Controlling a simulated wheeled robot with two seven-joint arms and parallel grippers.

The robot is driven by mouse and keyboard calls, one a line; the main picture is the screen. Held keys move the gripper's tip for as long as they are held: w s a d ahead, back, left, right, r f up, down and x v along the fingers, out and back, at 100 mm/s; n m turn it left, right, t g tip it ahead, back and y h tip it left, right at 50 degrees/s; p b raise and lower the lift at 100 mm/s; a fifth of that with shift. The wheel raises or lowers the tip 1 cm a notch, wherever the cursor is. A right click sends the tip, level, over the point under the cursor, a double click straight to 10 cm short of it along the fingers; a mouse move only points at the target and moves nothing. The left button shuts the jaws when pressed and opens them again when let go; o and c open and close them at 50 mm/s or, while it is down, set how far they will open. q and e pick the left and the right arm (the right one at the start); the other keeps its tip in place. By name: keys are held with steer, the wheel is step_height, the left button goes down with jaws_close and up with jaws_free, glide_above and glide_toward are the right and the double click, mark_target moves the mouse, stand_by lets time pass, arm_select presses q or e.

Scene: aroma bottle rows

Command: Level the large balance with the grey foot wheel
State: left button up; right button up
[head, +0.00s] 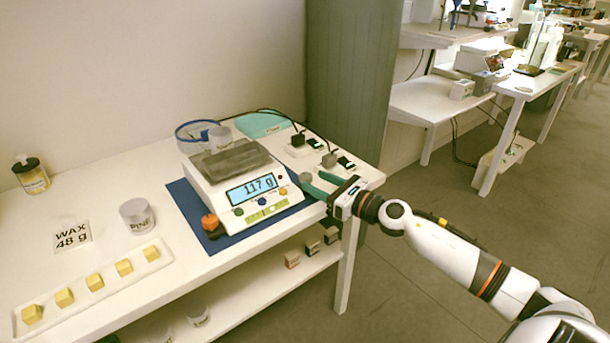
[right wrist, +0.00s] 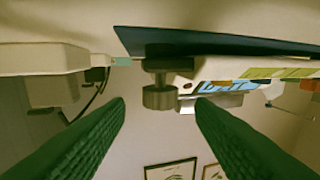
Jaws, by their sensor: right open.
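The large white balance (head: 240,187) stands on a blue mat (head: 183,195), with a grey slab on its pan and its display reading 117 g. Its grey foot wheel (head: 306,178) is at the right front corner and also shows in the right wrist view (right wrist: 158,97). An orange foot wheel (head: 210,224) is at the left front corner. My right gripper (head: 314,183) is open, its green fingers pointing at the grey wheel. In the right wrist view the wheel appears between the fingertips (right wrist: 160,104), apart from both; I cannot tell the depth. My left gripper is out of view.
A white jar (head: 137,216), a "WAX 48 g" card (head: 72,235) and a tray of yellow cubes (head: 30,297) are on the left. Power plugs (head: 299,139) and cables lie behind the balance's right side. The table's right edge is close to my gripper.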

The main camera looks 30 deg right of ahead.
mark_target(311, 179)
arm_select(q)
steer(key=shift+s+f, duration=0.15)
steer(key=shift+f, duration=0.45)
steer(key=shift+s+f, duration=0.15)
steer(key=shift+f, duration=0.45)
arm_select(e)
steer(key=shift+x, duration=2.3)
steer(key=shift+c, duration=0.4)
steer(key=c, duration=0.9)
